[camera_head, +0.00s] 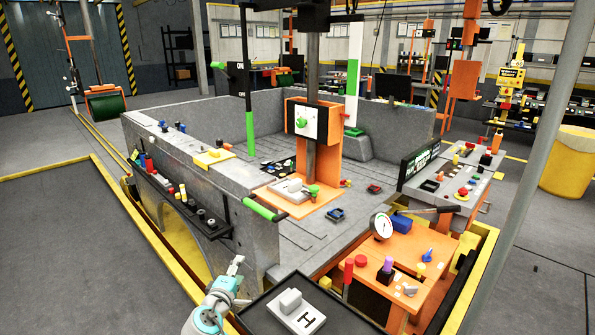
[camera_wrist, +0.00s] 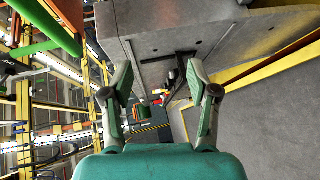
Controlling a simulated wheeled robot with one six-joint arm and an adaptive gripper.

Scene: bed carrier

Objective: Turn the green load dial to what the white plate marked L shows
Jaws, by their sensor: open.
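A green dial (camera_head: 302,122) sits on a white square face on an orange box, fixed to the grey column at the middle of the head view. Its setting is too small to read. A white plate (camera_head: 309,320) in the dark tray at the bottom carries a letter that looks like H, with a raised grey block beside it. I cannot make out a plate marked L. My gripper (camera_head: 238,267) is beside the near end of the grey wall, well apart from the dial. In the wrist view my gripper (camera_wrist: 160,88) is open with nothing between its fingers.
An orange table (camera_head: 405,255) with a gauge (camera_head: 382,226) and several knobs stands at right. A green-handled bar (camera_head: 264,210) juts from the grey wall (camera_head: 190,150) above my gripper. A grey post (camera_head: 530,150) crosses the right side. The floor at left is clear.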

